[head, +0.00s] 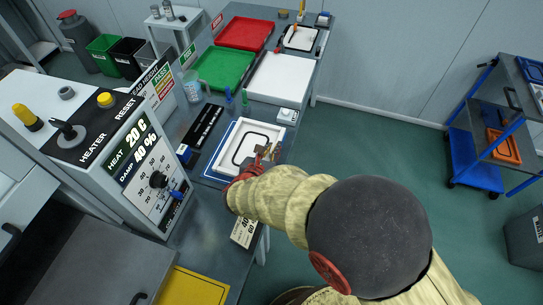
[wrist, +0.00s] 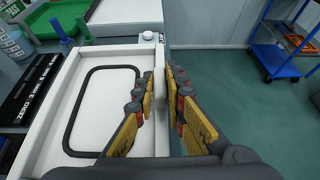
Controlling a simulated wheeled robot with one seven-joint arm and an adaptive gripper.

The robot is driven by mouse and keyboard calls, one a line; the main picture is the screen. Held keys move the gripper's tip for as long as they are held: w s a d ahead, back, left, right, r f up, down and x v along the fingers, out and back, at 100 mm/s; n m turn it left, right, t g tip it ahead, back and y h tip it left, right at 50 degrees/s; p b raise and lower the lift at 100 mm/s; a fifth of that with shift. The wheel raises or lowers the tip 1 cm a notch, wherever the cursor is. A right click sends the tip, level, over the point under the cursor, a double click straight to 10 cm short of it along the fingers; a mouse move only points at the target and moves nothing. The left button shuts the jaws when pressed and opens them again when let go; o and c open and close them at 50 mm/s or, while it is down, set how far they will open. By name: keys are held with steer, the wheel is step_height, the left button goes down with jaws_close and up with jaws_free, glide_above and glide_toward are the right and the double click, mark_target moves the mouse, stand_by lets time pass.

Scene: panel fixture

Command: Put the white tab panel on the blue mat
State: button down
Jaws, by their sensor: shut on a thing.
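The white tab panel (head: 236,158), with a black rounded outline, is over the blue mat (head: 229,128), whose blue edge shows around it in the head view. I cannot tell whether the panel touches the mat or hovers just above it. In the wrist view the panel (wrist: 105,100) fills the left half and looks about level. My gripper (head: 266,151) is at the panel's right edge. In the wrist view the yellow-padded fingers (wrist: 160,105) stand on either side of that edge and are shut on it. The grip point is partly hidden by the fingers.
A white box with a knob (head: 287,115) sits just beyond the panel. A black labelled strip (head: 203,126) and the heater console (head: 140,155) stand to the left. Green (head: 222,67) and red (head: 245,33) trays lie farther back. Open floor lies right of the bench.

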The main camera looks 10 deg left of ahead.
steer(key=w+f, duration=0.1)
steer(key=w+f+b, duration=0.1)
steer(key=f, duration=0.1)
steer(key=w+f, duration=0.2)
steer(key=shift+a+f+b, duration=0.1)
steer(key=shift+a+b, duration=0.25)
steer(key=shift+a, duration=0.05)
steer(key=shift+w+f+b, duration=0.15)
steer(key=shift+f+b, duration=0.6)
steer(key=shift+f, duration=0.9)
steer(key=shift+f, duration=0.1)
steer(key=c, duration=1.9)
jaws_free()
steer(key=shift+o, duration=0.3)
steer(key=shift+r, duration=0.2)
steer(key=p+v, duration=0.3)
steer(key=v, duration=0.9)
steer(key=shift+f, duration=0.1)
